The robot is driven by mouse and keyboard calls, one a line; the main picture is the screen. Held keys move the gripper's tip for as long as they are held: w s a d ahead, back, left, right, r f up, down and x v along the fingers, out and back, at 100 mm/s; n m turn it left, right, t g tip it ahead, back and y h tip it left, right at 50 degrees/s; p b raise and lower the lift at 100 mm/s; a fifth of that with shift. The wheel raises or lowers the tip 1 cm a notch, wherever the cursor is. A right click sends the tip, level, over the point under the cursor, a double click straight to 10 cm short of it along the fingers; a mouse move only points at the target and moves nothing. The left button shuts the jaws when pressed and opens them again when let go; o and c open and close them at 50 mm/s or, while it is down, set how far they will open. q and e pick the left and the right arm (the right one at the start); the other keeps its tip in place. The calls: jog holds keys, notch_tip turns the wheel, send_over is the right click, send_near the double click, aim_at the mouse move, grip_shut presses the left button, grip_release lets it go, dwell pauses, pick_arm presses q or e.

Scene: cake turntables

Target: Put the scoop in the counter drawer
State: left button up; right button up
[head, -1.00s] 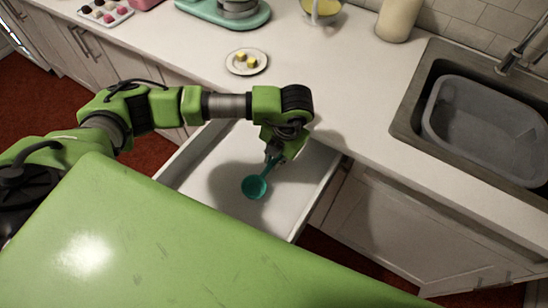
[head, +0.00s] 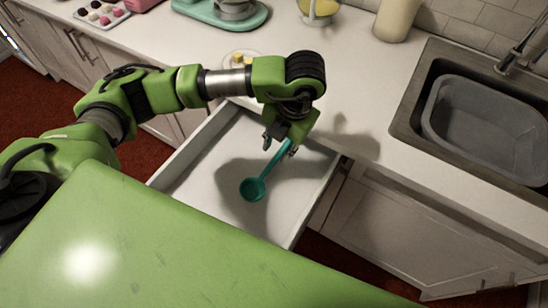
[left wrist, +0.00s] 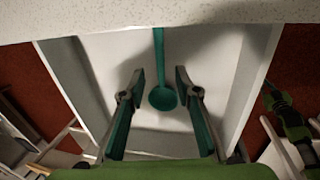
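The teal scoop (head: 253,189) is in the open white counter drawer (head: 192,193), its bowl toward the drawer's front and its handle running up toward my left gripper (head: 280,147). In the left wrist view the scoop's bowl (left wrist: 163,98) shows against the drawer floor, and the handle runs away toward the counter edge. My left gripper (left wrist: 160,72) is open, its fingers spread apart on either side of the scoop and not closed on it. A green and dark part at the right of the left wrist view looks like my right arm; its fingers are too small to read.
The counter (head: 375,110) overhangs the back of the drawer. A sink with a grey tub (head: 490,128) is at the right. A small plate (head: 240,58) with yellow pieces, partly hidden by my left arm, and a teal mixer stand (head: 222,14) are at the back.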

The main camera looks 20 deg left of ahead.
pick_arm(q)
jog(key=shift+d+r, duration=0.2)
jog(key=shift+r, duration=0.85)
jog(key=shift+d+r, duration=0.2)
jog(key=shift+r, duration=0.8)
